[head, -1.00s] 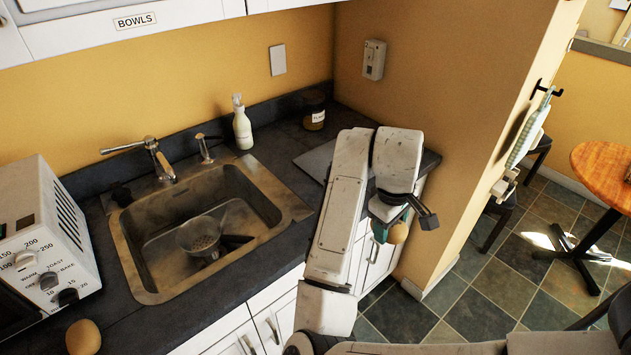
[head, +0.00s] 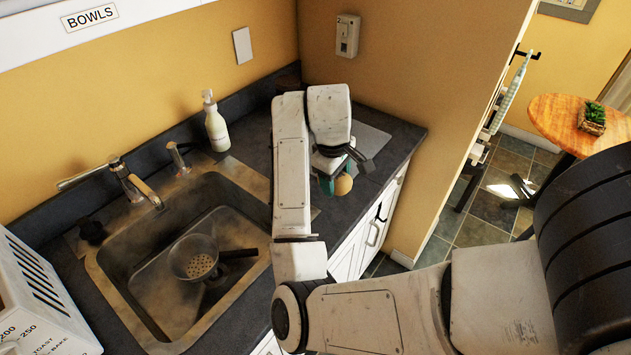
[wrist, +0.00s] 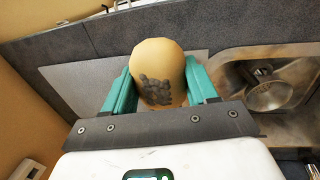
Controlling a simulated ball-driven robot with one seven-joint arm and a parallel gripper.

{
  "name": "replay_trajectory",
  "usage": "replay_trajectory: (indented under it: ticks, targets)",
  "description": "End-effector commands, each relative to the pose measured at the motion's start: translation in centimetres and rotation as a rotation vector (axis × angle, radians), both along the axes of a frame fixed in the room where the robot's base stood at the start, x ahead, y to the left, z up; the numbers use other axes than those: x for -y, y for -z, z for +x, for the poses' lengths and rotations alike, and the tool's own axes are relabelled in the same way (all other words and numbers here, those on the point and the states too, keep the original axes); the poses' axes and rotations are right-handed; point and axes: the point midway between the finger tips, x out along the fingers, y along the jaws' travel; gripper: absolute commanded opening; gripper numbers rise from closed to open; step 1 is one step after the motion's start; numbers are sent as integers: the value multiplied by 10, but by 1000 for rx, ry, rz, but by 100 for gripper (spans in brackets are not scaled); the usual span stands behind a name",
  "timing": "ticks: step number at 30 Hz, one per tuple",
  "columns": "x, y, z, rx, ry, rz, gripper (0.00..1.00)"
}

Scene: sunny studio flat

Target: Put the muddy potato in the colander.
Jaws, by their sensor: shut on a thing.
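The muddy potato (wrist: 158,68) is tan with a dark patch of mud on its side. My gripper (wrist: 160,88) is shut on it, with a teal finger on each side in the wrist view. In the head view the potato (head: 343,185) hangs under my gripper (head: 333,182), near the front edge of the counter to the right of the sink. The colander (head: 195,258) is a metal bowl with holes in its bottom and a dark handle. It lies in the sink, and shows at the right in the wrist view (wrist: 268,92).
The sink (head: 120,285) has a raised rim and a faucet (head: 135,185) behind it. A white soap bottle (head: 215,122) stands at its back right. A toaster oven (head: 40,300) stands at the left. A grey board (head: 372,145) lies on the counter at the right.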

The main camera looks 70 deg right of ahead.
Motion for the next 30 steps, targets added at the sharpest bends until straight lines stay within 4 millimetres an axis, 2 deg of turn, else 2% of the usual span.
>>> replay_trajectory:
  ticks: [13,15,19,30]
  targets:
    - [33,26,38,-5,2,2,17]
    - [38,43,45,-1,3,2,17]
    - [47,58,56,-1,3,1,17]
    - [61,80,75,-2,1,1,17]
